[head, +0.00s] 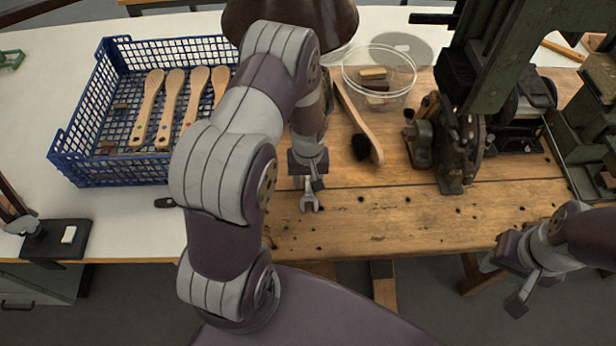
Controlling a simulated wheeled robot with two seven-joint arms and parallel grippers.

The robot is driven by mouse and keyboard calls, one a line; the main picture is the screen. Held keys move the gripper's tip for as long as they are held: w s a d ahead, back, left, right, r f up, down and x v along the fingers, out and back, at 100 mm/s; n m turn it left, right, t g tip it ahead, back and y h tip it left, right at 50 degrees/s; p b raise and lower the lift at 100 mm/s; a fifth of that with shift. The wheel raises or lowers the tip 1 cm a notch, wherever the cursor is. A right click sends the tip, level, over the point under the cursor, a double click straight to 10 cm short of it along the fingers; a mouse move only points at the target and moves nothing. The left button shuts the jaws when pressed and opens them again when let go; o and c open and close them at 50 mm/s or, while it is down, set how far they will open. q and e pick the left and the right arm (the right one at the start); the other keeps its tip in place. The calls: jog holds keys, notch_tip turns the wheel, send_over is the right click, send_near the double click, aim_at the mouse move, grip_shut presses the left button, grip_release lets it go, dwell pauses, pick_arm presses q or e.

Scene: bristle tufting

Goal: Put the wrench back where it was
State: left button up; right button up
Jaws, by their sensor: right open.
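The wrench (309,201) is a small grey metal tool with its open-jawed end pointing toward me, over the front part of the wooden bench. My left gripper (308,184) is shut on it from above. The rest of the wrench is hidden by the gripper, and I cannot tell whether it touches the bench top. My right gripper (505,284) is open and empty, in front of the bench's front edge at the right.
A brush with dark bristles (362,148) and a clear bowl (380,82) lie behind the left gripper. A dark machine (456,145) stands at right. A blue crate (72,160) holds several wooden handles (148,108). The bench front (400,215) is clear.

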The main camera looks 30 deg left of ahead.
pick_arm(q)
jog(key=shift+r, duration=0.1)
notch_tip(320, 180, up, 7)
jog(key=s+d+r+m+t, duration=0.1)
jog(key=s+d+r+m, duration=0.5)
jog(key=s+r, duration=0.4)
jog(key=shift+d+r+m, duration=0.3)
jog(key=shift+d+r, duration=0.05)
jog(key=shift+r, duration=0.6)
